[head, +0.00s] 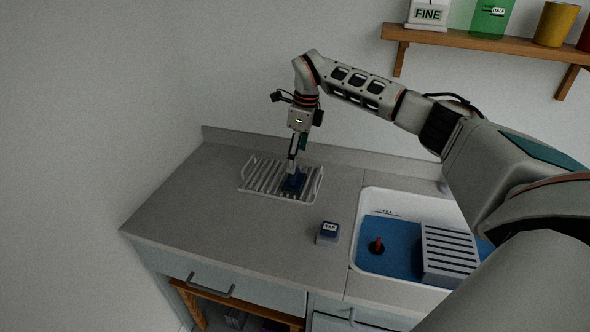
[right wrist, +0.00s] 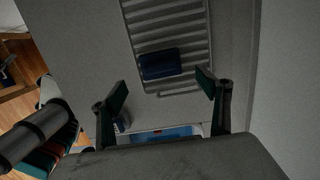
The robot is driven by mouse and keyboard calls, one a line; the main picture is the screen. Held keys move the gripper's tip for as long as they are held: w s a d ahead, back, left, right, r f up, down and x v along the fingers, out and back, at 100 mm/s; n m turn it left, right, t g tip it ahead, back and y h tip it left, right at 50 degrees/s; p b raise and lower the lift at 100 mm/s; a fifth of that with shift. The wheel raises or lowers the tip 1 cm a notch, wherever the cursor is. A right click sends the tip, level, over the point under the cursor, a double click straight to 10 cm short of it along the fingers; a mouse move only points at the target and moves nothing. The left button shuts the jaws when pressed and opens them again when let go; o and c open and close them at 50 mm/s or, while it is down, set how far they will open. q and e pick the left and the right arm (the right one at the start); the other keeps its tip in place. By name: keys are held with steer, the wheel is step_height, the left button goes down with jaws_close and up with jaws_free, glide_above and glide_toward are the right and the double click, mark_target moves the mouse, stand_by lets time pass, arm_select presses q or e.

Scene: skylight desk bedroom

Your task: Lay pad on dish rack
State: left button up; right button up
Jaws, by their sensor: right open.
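The pad (head: 293,182) is a small dark blue block lying on the bars of the white dish rack (head: 262,176), toward its right end. In the right wrist view the pad (right wrist: 160,64) lies across the slats of the rack (right wrist: 168,22), near one end. My right gripper (head: 292,164) points down above the pad. In the right wrist view its two fingers (right wrist: 162,88) are spread apart with nothing between them, and the pad lies beyond the tips. My left gripper is not in view.
A small block marked TAP (head: 328,233) stands on the counter (head: 210,215). The sink (head: 366,232) at the right holds a blue bottom, a red-topped plug (head: 376,246) and a slotted grey box (head: 449,254). A shelf (head: 480,42) with containers hangs upper right. The counter's left is clear.

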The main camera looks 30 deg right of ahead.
steer(key=shift+s+d+r, duration=0.1)
steer(key=shift+s+r, duration=0.05)
steer(key=shift+r, duration=1)
steer(key=shift+s+d+r, duration=0.1)
steer(key=shift+r, duration=1.05)
